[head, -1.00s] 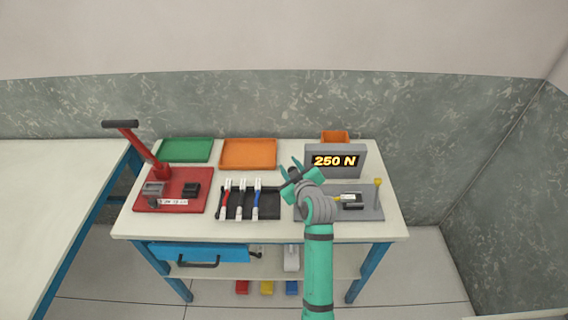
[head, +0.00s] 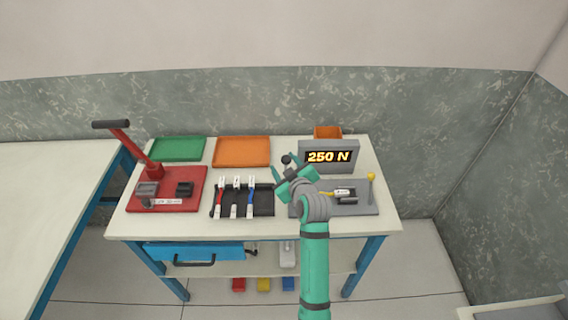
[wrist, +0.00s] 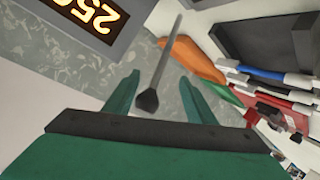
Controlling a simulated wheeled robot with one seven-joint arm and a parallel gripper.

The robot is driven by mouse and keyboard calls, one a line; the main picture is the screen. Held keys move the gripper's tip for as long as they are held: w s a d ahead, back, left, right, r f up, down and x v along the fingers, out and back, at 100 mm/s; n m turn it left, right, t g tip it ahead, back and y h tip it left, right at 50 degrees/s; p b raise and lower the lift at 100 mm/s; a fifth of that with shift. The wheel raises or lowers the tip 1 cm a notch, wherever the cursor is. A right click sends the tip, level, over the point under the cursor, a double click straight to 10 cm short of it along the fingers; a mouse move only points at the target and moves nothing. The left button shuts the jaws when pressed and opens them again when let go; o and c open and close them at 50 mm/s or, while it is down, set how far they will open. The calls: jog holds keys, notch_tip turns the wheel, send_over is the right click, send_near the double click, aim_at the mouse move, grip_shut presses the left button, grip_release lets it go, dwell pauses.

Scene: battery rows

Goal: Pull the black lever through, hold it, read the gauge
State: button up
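The gauge (head: 328,156) is a grey box whose lit yellow digits read 250 N; part of it shows at the top left of the wrist view (wrist: 93,12). The black lever shows in the wrist view as a thin grey rod with a dark knob (wrist: 147,99). The knob is seen between my two green fingers, with a gap on each side. In the head view, the dark knob (head: 286,159) stands just beyond my fingertips. My gripper (head: 292,175) is open, left of the gauge; it also shows in the wrist view (wrist: 156,95). The lever's base is hidden.
A grey fixture (head: 362,208) below the gauge holds a yellow-ended cable. A black rack (head: 264,200) with three cables stands left of my gripper. A red press (head: 190,178) with a tall black-handled lever stands farther left. Green (head: 178,149) and orange (head: 242,151) trays lie behind.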

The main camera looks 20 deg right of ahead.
jog(key=v, duration=1)
jog(key=shift+a, duration=0.1)
